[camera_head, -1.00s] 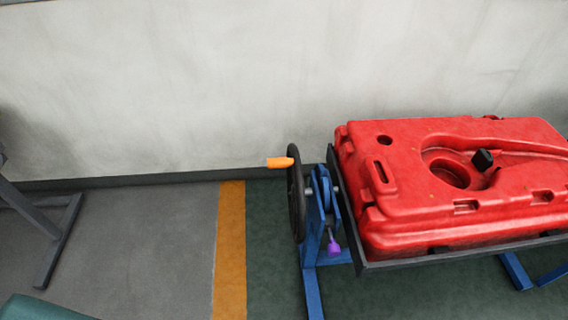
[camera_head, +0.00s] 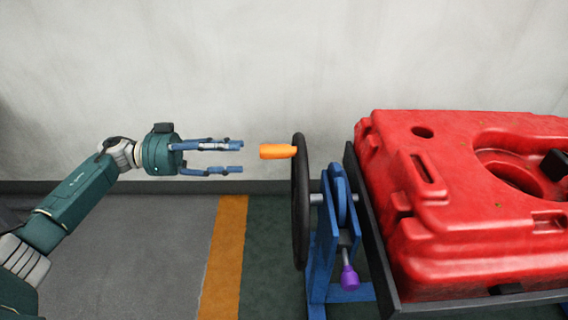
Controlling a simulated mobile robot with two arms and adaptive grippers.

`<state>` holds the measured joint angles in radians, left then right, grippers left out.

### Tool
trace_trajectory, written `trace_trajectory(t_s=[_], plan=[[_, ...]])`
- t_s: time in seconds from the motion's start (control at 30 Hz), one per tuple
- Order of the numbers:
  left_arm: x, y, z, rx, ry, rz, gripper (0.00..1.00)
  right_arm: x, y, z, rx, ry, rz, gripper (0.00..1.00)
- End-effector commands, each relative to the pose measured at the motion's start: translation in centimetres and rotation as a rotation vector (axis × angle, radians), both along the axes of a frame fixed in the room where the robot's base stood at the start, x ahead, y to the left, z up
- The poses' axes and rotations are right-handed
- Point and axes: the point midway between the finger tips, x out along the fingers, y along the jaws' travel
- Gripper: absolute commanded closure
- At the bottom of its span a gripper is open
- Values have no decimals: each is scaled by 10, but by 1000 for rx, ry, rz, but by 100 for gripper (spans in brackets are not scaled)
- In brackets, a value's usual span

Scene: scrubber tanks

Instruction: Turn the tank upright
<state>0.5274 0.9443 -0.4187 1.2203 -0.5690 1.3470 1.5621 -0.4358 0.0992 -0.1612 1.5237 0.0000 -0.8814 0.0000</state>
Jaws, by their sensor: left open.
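The red tank (camera_head: 450,239) lies flat in a dark frame (camera_head: 371,238) on a blue stand (camera_head: 322,250) at the right; its right part is cut off by the picture edge. A black handwheel (camera_head: 301,205) stands at the stand's left end. An orange handle (camera_head: 277,151) sticks out from the wheel's upper part to the left. A purple knob (camera_head: 349,278) hangs below the blue bracket. My left gripper (camera_head: 241,157) is open and empty, its two blue fingers pointing right, left of the orange handle and apart from it. My right gripper is not in view.
A pale wall (camera_head: 170,70) runs along the back. An orange floor stripe (camera_head: 224,258) separates grey floor (camera_head: 130,240) from green floor. The floor left of the stand is clear.

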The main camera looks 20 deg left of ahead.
Motion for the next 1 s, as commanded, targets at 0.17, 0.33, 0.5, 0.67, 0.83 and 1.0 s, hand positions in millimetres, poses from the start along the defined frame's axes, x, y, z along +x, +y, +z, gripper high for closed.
trace_trajectory(t_s=[0.17,0.33,0.5,0.67,0.83,1.0], plan=[[7,-28,3,-5,-1,-5,56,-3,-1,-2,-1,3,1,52],[17,-60,3,-6,-3,-3,56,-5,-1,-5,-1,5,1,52],[24,-85,2,-6,-2,-1,56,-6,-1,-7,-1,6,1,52],[28,-97,2,-5,-2,0,56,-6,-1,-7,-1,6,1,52],[29,-100,2,-4,-2,1,56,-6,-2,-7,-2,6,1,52],[29,-99,2,-5,-2,1,60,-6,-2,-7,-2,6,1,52]])
